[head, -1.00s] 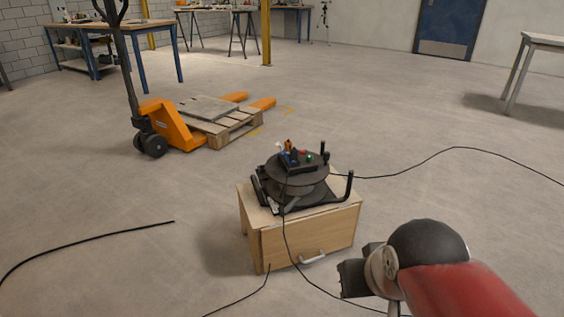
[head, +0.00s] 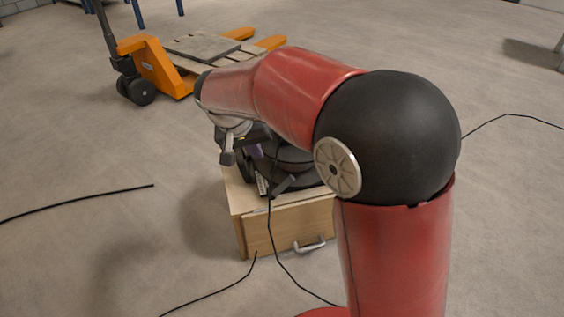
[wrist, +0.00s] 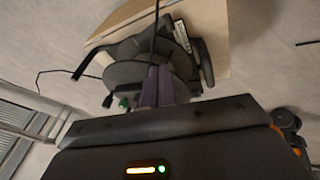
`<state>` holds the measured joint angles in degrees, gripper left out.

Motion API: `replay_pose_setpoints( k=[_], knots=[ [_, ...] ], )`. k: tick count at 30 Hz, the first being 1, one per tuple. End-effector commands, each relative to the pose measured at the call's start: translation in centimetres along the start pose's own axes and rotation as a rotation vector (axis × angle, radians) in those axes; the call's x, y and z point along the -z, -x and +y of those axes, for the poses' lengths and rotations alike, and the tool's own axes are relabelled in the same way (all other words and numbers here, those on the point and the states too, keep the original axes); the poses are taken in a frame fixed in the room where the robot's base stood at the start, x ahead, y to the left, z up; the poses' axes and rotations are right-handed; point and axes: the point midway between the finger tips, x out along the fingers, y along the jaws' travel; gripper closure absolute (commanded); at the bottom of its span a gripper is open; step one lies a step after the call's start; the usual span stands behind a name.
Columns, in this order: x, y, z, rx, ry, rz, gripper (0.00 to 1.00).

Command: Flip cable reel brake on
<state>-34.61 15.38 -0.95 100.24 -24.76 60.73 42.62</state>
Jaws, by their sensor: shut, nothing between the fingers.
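The black cable reel (head: 290,160) sits on a small wooden cabinet (head: 288,222), partly hidden behind my red arm in the head view. In the wrist view the reel (wrist: 127,72) shows its dark round drum, black frame bars and a white label. A small green part (wrist: 123,103) shows at the reel's edge near my fingers. I cannot tell which part is the brake. My gripper (wrist: 158,84) is shut and empty, its purplish fingers together and pointing at the reel. In the head view my gripper (head: 254,152) is over the reel's left side; contact cannot be told.
Black cables (head: 272,235) run down the cabinet front and across the floor. An orange pallet jack (head: 155,68) with a wooden pallet stands behind at left. The cabinet has a metal handle (head: 309,246) in front. The floor on the left is mostly clear.

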Motion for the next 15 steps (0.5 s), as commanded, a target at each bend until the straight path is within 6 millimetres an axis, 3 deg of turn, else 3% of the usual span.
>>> replay_pose_setpoints(
  k=[5, 15],
  knots=[
    [0.0, -1.8, -0.2, -0.005, 0.000, -0.001, 1.00],
    [-0.1, -8.9, -0.1, -0.004, -0.001, -0.004, 1.00]
  ],
)
